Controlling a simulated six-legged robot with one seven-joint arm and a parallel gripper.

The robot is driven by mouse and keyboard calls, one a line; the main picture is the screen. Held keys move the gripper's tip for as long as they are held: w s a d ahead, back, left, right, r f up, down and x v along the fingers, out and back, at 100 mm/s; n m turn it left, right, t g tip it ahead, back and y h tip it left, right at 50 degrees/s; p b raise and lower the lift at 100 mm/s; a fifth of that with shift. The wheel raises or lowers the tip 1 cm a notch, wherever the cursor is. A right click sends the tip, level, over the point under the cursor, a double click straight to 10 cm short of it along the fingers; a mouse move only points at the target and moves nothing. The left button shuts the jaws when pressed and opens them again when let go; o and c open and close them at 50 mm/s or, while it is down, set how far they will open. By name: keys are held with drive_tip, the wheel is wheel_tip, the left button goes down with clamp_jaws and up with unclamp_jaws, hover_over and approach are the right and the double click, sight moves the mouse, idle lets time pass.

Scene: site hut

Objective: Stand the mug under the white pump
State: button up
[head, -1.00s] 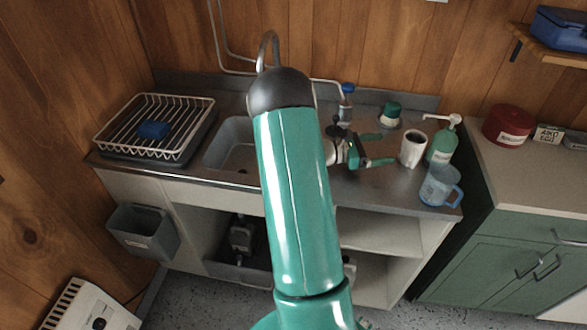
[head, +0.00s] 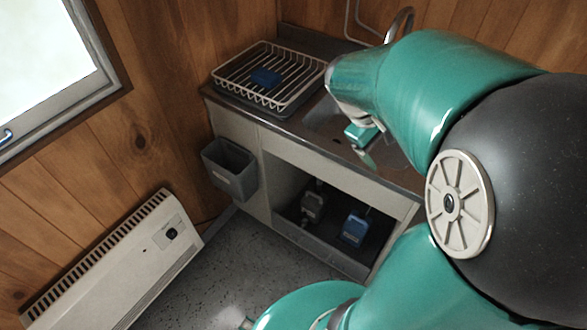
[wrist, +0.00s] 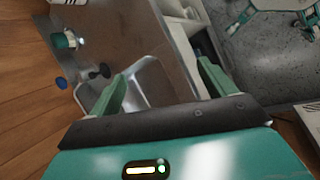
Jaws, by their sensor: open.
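Neither the mug nor the white pump can be made out in the present views. My arm covers the right side of the head view, where the right part of the counter is hidden. My gripper (head: 363,144) is near the sink in the head view, small and partly covered by my wrist. In the wrist view my gripper (wrist: 162,72) has its two green fingers wide apart with nothing between them. The metal sink basin (wrist: 148,88) shows beyond the fingers.
A white wire rack (head: 232,73) with a blue sponge (head: 265,78) stands left on the counter. A grey bin (head: 230,168) hangs below. A heater (head: 115,262) stands at the left wall. A green-topped container (wrist: 65,40) and a blue knob (wrist: 61,83) show near the wall.

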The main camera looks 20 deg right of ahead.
drive_tip(key=s+a+r+m+t+y, duration=0.1)
drive_tip(key=a+r+t+y, duration=0.2)
drive_tip(key=a, duration=0.9)
drive_tip(key=s+a+r+t+y, duration=0.1)
drive_tip(key=a+r+t+y, duration=0.2)
drive_tip(key=a, duration=0.9)
drive_tip(key=shift+s+r+m+t, duration=0.2)
drive_tip(key=shift+s+m+t, duration=0.2)
drive_tip(key=shift+t, duration=0.5)
